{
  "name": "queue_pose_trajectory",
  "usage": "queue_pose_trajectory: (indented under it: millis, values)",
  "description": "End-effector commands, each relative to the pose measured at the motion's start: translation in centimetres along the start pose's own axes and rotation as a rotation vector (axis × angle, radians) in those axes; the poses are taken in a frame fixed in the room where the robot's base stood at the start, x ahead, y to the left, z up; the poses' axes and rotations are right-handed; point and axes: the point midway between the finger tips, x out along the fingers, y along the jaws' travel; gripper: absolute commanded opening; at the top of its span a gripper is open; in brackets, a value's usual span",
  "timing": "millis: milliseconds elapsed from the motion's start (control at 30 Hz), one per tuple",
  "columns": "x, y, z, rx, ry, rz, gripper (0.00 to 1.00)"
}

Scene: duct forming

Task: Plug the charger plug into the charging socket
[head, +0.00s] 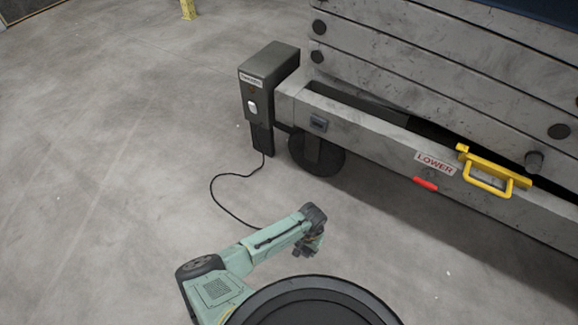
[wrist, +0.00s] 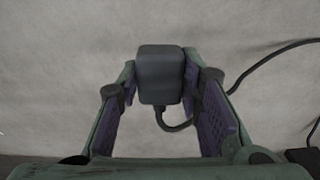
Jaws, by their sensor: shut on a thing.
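The charger plug (wrist: 160,76) is a dark grey block in the wrist view. It sits upright between the two fingers of my gripper (wrist: 163,92), which is shut on it. A black cable bends from its lower end. In the head view my gripper (head: 312,246) is low in front of the lift, over the floor, and the plug is too small to make out there. A small grey box (head: 319,122) on the lift's side rail, left of the LOWER label, looks like the charging socket. My gripper is well below and apart from it.
A dark charger post (head: 262,100) stands at the left end of the lift (head: 400,150). A black cable (head: 213,190) loops from it over the floor towards my arm. A wheel (head: 325,158), a yellow handle (head: 490,185) and a red bar (head: 425,184) are nearby. The left floor is clear.

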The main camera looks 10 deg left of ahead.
Motion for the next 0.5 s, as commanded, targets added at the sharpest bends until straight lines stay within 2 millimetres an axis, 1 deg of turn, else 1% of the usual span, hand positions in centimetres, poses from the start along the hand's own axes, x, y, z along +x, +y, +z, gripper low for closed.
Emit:
queue_pose_trajectory:
  millis: [33,100,200,300,500]
  values:
    - [-0.7,1.1,-0.5,-0.079,-0.002,0.002,0.04]
    - [-0.8,2.0,-0.9,-0.185,-0.002,0.001,0.04]
    - [-0.8,2.9,-1.3,-0.296,-0.003,-0.001,0.04]
    - [-0.8,3.5,-1.5,-0.359,-0.004,-0.001,0.04]
    - [-0.7,3.7,-1.5,-0.386,-0.004,-0.001,0.04]
